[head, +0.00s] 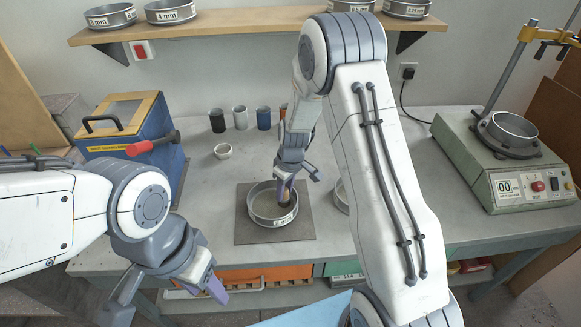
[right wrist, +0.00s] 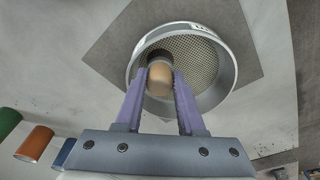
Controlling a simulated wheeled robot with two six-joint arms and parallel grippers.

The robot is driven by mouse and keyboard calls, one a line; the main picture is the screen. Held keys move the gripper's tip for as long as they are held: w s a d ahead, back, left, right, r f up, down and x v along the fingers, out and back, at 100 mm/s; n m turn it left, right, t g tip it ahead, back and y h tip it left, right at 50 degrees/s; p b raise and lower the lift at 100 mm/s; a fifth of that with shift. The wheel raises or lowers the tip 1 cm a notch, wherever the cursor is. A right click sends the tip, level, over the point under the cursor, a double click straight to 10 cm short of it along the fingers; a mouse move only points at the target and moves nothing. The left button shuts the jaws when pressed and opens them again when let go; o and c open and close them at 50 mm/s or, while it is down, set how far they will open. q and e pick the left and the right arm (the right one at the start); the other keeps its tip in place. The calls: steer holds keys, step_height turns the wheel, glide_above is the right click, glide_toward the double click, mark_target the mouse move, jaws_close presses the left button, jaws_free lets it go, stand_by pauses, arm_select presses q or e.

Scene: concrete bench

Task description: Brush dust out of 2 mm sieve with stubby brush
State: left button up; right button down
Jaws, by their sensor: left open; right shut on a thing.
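The 2 mm sieve (head: 259,217) is a round metal sieve with a white label, lying flat on a dark square mat (head: 245,236). Its mesh and rim (right wrist: 233,72) fill the upper middle of the right wrist view. My right gripper (head: 285,183) is shut on the stubby brush, whose light wooden handle (right wrist: 160,80) shows between the purple fingers. The brush's dark end is inside the sieve's rim; whether it touches the mesh I cannot tell. My left gripper (head: 214,287) is open and empty at the bench's front edge, partly hidden by its own wrist. I cannot make out dust.
A blue box (head: 150,150) with a handle stands left. Another round vessel (head: 341,196) is partly hidden by my right arm. A sieve shaker (head: 480,165) stands right. A shelf (head: 230,22) hangs above.

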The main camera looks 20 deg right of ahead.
step_height(320, 180, up, 3)
steer(key=shift+w+d+f+p, duration=0.1)
steer(key=shift+f+p, duration=0.1)
steer(key=shift+p, duration=0.55)
steer(key=shift+r+p, duration=0.3)
steer(key=shift+r, duration=0.05)
steer(key=shift+r+p, duration=0.5)
steer(key=shift+r, duration=0.15)
steer(key=shift+r+p, duration=1.3)
steer(key=shift+r, duration=0.5)
